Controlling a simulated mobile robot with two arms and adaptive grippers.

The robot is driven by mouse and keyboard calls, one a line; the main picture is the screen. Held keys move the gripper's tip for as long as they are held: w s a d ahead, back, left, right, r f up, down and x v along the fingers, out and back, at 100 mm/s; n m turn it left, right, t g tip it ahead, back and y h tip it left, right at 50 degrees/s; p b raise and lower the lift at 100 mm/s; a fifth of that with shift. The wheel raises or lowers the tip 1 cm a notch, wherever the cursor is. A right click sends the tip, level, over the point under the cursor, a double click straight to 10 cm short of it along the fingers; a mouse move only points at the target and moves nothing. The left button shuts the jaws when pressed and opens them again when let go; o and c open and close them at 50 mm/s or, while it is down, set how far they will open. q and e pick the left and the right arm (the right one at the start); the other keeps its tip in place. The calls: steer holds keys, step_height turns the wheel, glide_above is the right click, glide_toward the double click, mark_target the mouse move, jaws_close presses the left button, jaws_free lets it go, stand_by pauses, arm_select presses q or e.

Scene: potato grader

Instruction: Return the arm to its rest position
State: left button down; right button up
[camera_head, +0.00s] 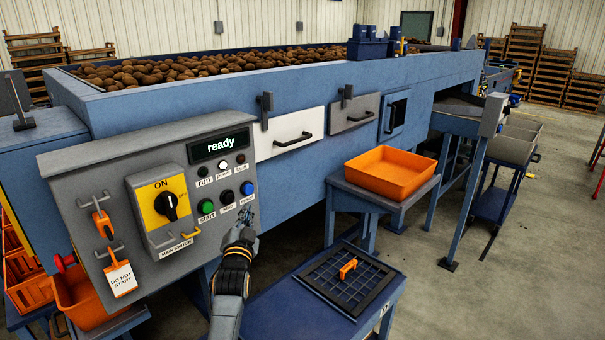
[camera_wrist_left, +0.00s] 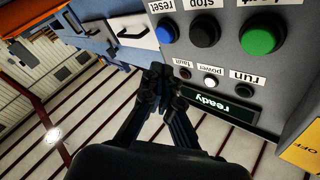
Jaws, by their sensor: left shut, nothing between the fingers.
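My left arm (camera_head: 231,285) reaches up from the bottom in the head view. My left gripper (camera_head: 246,216) is at the lower right edge of the grey control panel (camera_head: 85,170), close to the blue button (camera_head: 247,188). In the left wrist view the gripper's dark fingers (camera_wrist_left: 160,85) are together with nothing between them. The panel appears upside down there, with its blue button (camera_wrist_left: 166,32), black button (camera_wrist_left: 205,33) and green button (camera_wrist_left: 260,36). I cannot tell whether the fingertips touch the panel. My right gripper is not in view.
The panel's display (camera_head: 219,145) reads "ready". An orange lock (camera_head: 103,223) and a "DO NOT START" tag (camera_head: 121,279) hang at the panel's left. An orange tray (camera_head: 390,172) and a blue table (camera_head: 283,307) with a dark grid (camera_head: 330,287) stand to the right. Open floor lies beyond.

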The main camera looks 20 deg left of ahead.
arm_select(q)
steer(key=s+d+f+g+h, duration=0.2)
steer(key=s+d+f+g, duration=0.25)
steer(key=s+f, duration=0.4)
steer(key=s+d+f+g+h, duration=0.3)
steer(key=s+d+f, duration=0.3)
steer(key=s+f, duration=0.25)
steer(key=s+d+f+n+g+h, duration=0.15)
steer(key=s+d+g, duration=0.3)
steer(key=s, duration=0.75)
steer(key=s+d+f+m+g+h, duration=0.1)
steer(key=s+d+f+g, duration=0.35)
steer(key=s, duration=0.85)
step_height(320, 180, down, 26)
steer(key=s+d+f+b, duration=0.1)
steer(key=s+a+f+b, duration=0.1)
steer(key=s+a+f, duration=0.1)
steer(key=s+f, duration=1.4)
steer(key=shift+s+a+g, duration=0.35)
